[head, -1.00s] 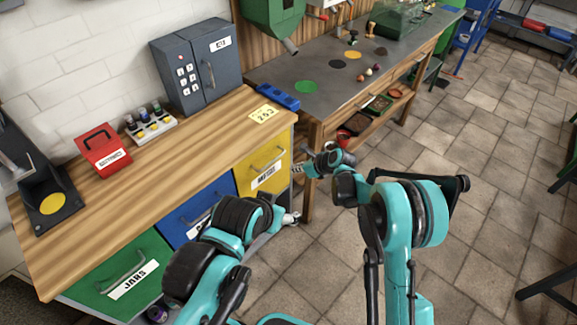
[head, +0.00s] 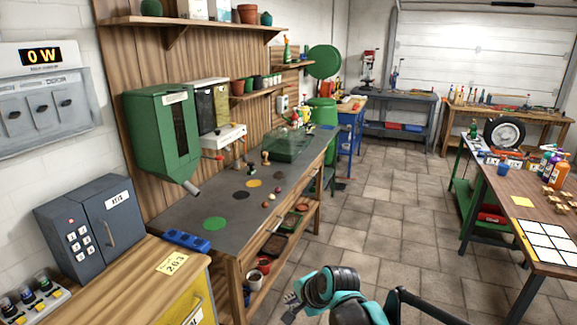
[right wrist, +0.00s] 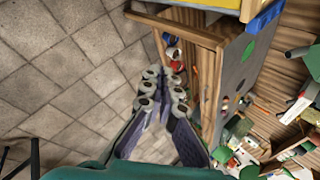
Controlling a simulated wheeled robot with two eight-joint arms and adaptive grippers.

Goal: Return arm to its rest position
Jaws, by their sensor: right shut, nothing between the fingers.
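My right gripper (head: 292,300) shows at the bottom of the head view, beyond the teal and black links of my right arm. It is in the air beside the front of the wooden workbench (head: 232,262), over the tiled floor. In the right wrist view, the right gripper's fingers (right wrist: 164,88) are together with nothing between them. My left gripper and left arm are out of view.
A grey safe (head: 85,225) stands on the drawer cabinet at left. The workbench has a lower shelf with pots (head: 265,264). A table (head: 505,195) with bottles and a white grid stands at right. The tiled floor (head: 375,225) between is clear.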

